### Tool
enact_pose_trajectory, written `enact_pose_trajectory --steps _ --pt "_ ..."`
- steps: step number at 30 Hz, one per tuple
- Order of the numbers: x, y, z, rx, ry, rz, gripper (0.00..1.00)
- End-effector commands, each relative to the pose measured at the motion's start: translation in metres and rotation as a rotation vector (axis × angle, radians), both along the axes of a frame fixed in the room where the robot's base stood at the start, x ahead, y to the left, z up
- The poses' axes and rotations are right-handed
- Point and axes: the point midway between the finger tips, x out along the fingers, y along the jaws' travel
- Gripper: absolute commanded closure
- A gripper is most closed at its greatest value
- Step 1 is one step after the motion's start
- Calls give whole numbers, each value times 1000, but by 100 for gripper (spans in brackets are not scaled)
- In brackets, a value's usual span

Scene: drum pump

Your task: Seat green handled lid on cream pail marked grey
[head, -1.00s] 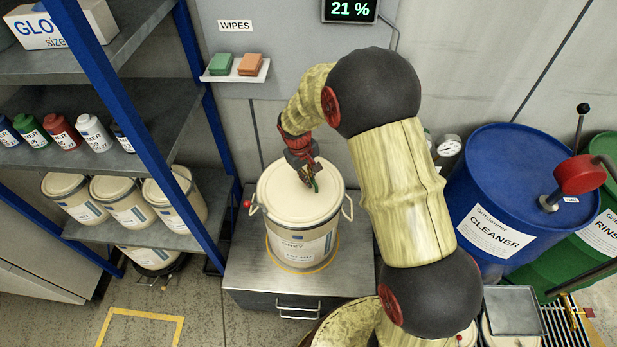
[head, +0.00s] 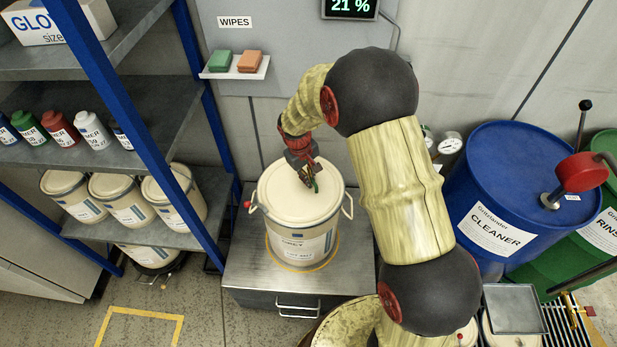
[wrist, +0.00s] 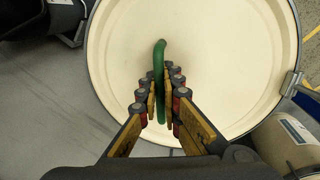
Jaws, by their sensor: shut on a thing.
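The cream pail marked grey (head: 303,247) stands upright on a metal cabinet top inside a yellow ring. The cream lid (head: 300,188) lies over its mouth and looks level; whether it is pressed fully down cannot be told. My gripper (head: 314,184) points down at the lid's middle. In the wrist view my gripper (wrist: 161,100) is shut on the green handle (wrist: 160,60), with the fingers on both sides of it. The pale lid (wrist: 230,50) fills much of that view, and the fingers hide part of the handle.
A blue-posted shelf (head: 130,90) with several pails and bottles stands left. A blue cleaner drum (head: 500,190) stands right. A small ledge (head: 236,72) with wipes is behind.

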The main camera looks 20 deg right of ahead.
Motion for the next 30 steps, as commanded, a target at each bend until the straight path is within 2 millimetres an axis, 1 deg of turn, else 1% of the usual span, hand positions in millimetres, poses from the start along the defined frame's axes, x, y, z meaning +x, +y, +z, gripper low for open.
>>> enact_pose_trajectory --steps 3,4,7,17,20,30 --pt "0 0 -2 0 -1 0 100" --pt "1 0 -2 0 -1 0 92" --pt "0 0 -1 0 -1 0 86" --pt "-1 0 -1 0 1 0 86" --pt "-1 1 3 0 1 0 86" --pt "-2 4 27 0 1 -1 86"
